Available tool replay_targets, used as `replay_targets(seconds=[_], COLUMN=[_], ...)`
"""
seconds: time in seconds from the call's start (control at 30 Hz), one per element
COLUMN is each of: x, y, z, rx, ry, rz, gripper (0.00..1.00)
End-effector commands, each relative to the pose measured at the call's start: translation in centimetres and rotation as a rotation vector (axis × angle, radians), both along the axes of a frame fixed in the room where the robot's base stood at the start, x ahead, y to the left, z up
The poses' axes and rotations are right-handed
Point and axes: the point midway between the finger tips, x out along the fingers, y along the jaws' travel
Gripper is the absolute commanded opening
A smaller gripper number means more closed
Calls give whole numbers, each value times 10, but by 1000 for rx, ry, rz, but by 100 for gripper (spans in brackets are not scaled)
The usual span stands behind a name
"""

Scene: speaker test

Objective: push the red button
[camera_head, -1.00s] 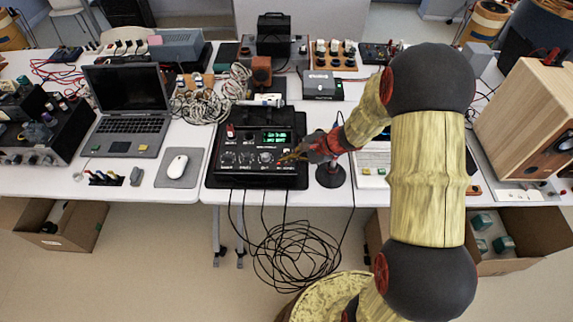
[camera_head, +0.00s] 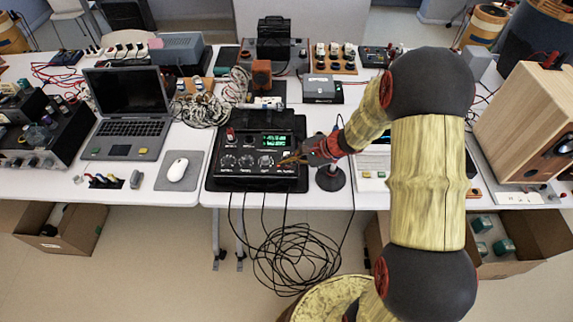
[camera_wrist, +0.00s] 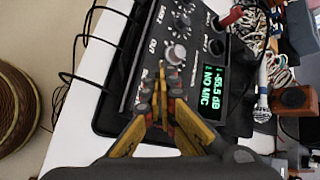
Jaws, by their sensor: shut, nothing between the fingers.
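The black test device (camera_head: 228,183) lies on the table with knobs and a green-lit display (camera_head: 276,141). In the wrist view the display (camera_wrist: 208,92) reads "-55.5 dB" and "NO MIC". A red plug-like piece (camera_head: 230,133) stands at the panel's upper left; it also shows in the wrist view (camera_wrist: 231,16). I cannot make out a distinct red button; my fingers cover part of the panel. My gripper (camera_head: 284,161) is shut and empty, its tips over the panel's lower right. In the wrist view the tips (camera_wrist: 163,72) meet near a light knob (camera_wrist: 176,54); contact is unclear.
A microphone stand (camera_head: 330,178) stands just right of the device, close under my gripper. A laptop (camera_head: 128,104) and a white mouse (camera_head: 177,167) are to the left. A wooden speaker (camera_head: 528,105) stands at the right. Black cables (camera_head: 296,252) hang off the front edge.

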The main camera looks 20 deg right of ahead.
Motion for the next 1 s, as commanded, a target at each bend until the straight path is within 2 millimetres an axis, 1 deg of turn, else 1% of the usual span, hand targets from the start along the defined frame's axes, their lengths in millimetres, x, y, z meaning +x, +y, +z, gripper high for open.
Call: replay_targets(seconds=[0.33, 0.63, 1.0], x=[0, 0, 0], y=[0, 0, 0], z=[-1, -9, -9], rx=[0, 0, 0], ry=[0, -1, 0], rz=[0, 1, 0], gripper=[0, 0, 0])
